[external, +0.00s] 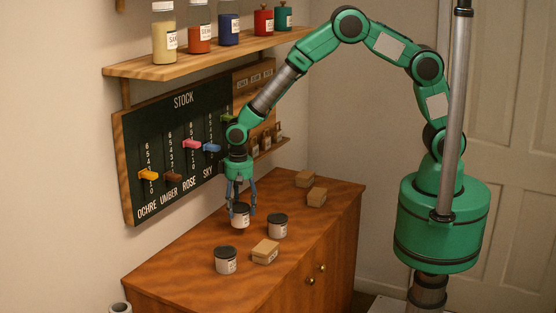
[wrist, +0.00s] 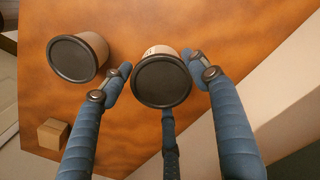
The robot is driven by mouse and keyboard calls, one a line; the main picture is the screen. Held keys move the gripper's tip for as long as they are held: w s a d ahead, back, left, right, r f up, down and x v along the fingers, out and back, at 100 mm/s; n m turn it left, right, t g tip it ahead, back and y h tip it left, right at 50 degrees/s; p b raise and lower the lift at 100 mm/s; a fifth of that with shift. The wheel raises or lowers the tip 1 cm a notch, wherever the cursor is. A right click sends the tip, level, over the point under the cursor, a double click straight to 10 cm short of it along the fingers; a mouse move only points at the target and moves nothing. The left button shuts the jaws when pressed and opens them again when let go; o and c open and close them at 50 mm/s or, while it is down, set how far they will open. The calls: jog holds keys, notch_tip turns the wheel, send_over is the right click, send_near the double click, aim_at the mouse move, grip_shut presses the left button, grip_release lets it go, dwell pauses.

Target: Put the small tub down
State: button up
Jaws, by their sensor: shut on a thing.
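The tub is pale with a dark lid and a label, and stands upright. In the wrist view the held tub (wrist: 162,82) shows its round dark lid between my fingers (wrist: 160,76). I cannot tell whether its base touches the wood or hangs just above it.
On the cabinet top (external: 185,270), two similar tubs stand nearby, one to the right (external: 278,228) and one in front (external: 226,264). A stock board (external: 178,150) and jar shelf (external: 190,63) are on the wall.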

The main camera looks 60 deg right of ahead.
aim_at(240, 216)
jog(key=shift+f, duration=1.9)
jog(key=shift+f, duration=0.1)
jog(key=o, duration=1.6)
jog(key=shift+o, duration=0.2)
notch_tip(240, 216, up, 12)
jog(key=shift+r+p, duration=0.1)
jog(key=shift+p, duration=0.2)
